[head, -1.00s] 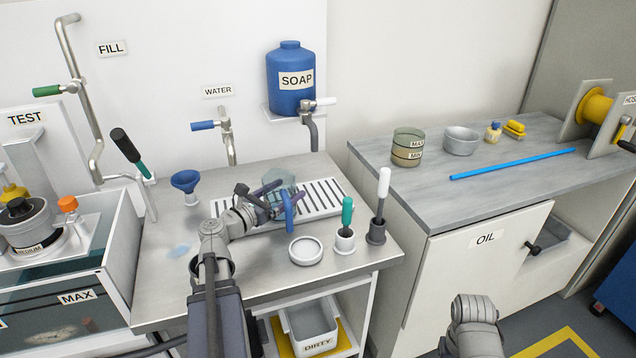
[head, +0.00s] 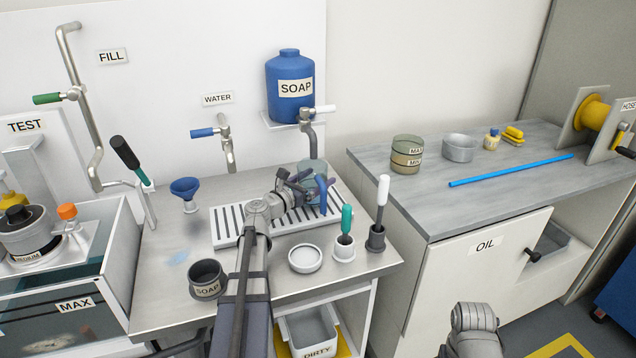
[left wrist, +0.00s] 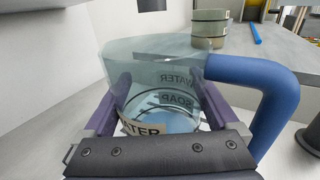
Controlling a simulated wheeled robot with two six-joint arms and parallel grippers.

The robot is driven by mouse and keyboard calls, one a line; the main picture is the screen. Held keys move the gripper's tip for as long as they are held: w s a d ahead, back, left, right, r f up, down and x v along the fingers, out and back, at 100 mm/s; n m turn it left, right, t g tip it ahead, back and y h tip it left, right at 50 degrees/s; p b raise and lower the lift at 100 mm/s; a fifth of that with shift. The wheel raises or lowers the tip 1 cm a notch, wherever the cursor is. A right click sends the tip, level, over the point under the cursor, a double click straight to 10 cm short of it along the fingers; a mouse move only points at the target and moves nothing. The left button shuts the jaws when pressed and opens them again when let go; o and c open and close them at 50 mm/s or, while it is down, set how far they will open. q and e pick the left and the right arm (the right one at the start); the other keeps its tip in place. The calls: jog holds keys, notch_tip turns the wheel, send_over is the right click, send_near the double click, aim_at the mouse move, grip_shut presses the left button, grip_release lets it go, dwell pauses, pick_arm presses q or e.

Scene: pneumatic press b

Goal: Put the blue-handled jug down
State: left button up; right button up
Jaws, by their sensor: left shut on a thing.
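The clear jug (head: 312,170) with a blue handle (head: 323,196) is over the right part of the slotted drain rack (head: 228,229), just below the soap spout. In the left wrist view the jug (left wrist: 150,75) looks upright, with WATER and SOAP marks and a pale blue bottom. Its handle (left wrist: 265,90) is on the right. My left gripper (head: 308,188) is shut around the jug body, with a purple finger on each side in the left wrist view (left wrist: 165,110). I cannot tell whether the jug's base touches the rack. My right gripper is out of view.
Near the rack are a white dish (head: 305,258), a green-handled tool (head: 346,220) and a white-handled tool (head: 382,195) in holders, a blue funnel (head: 185,188) and a dark SOAP cup (head: 207,279). The soap spout (head: 309,140) hangs close above. The counter's left part is mostly clear.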

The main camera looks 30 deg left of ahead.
pick_arm(q)
jog(key=shift+w+f+b, duration=0.4)
jog(key=shift+f+b, duration=0.45)
jog(key=shift+b, duration=0.05)
jog(key=shift+r, duration=0.1)
jog(key=o, duration=1.1)
jog(key=shift+c, duration=0.2)
jog(key=s, duration=0.2)
jog(key=s+a, duration=0.1)
jog(key=s, duration=0.4)
jog(key=shift+s+a, duration=0.15)
jog(key=shift+s, duration=0.1)
jog(key=shift+r, duration=0.1)
